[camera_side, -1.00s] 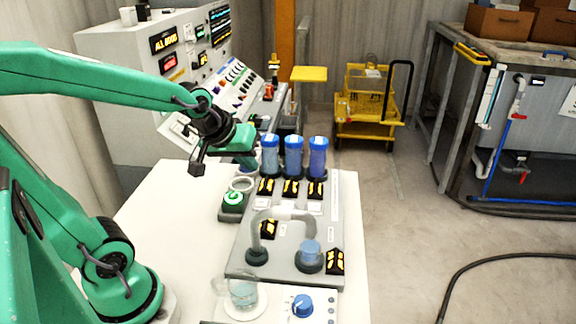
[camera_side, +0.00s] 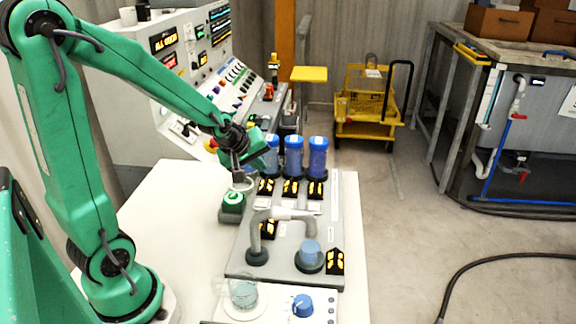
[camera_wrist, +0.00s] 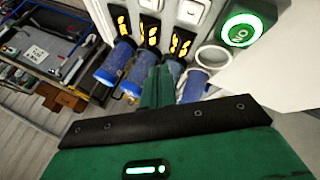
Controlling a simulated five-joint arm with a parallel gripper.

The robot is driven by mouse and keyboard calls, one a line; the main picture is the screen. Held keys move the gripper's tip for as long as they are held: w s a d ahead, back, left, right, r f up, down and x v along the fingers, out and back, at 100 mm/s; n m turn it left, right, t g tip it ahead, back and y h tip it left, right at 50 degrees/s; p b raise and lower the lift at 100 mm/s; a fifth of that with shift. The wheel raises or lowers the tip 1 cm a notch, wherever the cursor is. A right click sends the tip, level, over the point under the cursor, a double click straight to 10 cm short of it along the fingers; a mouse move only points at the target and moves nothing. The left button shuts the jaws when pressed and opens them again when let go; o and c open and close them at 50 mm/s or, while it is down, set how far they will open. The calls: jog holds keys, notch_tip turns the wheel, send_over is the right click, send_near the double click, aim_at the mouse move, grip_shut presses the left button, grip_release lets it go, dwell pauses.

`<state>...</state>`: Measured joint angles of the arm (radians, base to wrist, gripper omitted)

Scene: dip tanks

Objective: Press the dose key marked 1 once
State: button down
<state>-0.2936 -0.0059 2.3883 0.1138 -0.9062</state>
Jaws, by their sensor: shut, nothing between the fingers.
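White square keys sit below the displays on the grey panel (camera_side: 240,262); in the side view I see the left key (camera_side: 262,203), middle key (camera_side: 288,203) and right key (camera_side: 314,207). Their marks are too small to read. Two keys show at the top of the wrist view, one in the middle (camera_wrist: 152,4) and one to its right (camera_wrist: 192,11). My gripper (camera_side: 268,160) is shut and empty, above the panel's back left, in front of the left blue cylinder. In the wrist view its green fingers (camera_wrist: 157,75) are together among the blue cylinders, apart from the keys.
Several lit yellow displays (camera_side: 291,187) and blue cylinders (camera_side: 318,155) stand behind the keys. A green-lit button (camera_side: 233,199) and a white ring-shaped cup (camera_wrist: 213,57) are beside them. A grey pipe arch (camera_side: 283,213), blue-capped post (camera_side: 310,252) and glass beaker (camera_side: 243,293) stand nearer.

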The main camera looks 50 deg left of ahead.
aim_at(260, 203)
jog(key=shift+f, duration=0.1)
jog(key=shift+f, duration=4.3)
jog(key=shift+a+f, duration=0.1)
jog(key=shift+f, duration=0.85)
jog(key=shift+s+r, duration=0.1)
jog(key=shift+r, duration=0.05)
dwell(0.5)
jog(key=shift+r, duration=0.8)
jog(key=shift+r, duration=0.15)
jog(key=shift+r, duration=2.35)
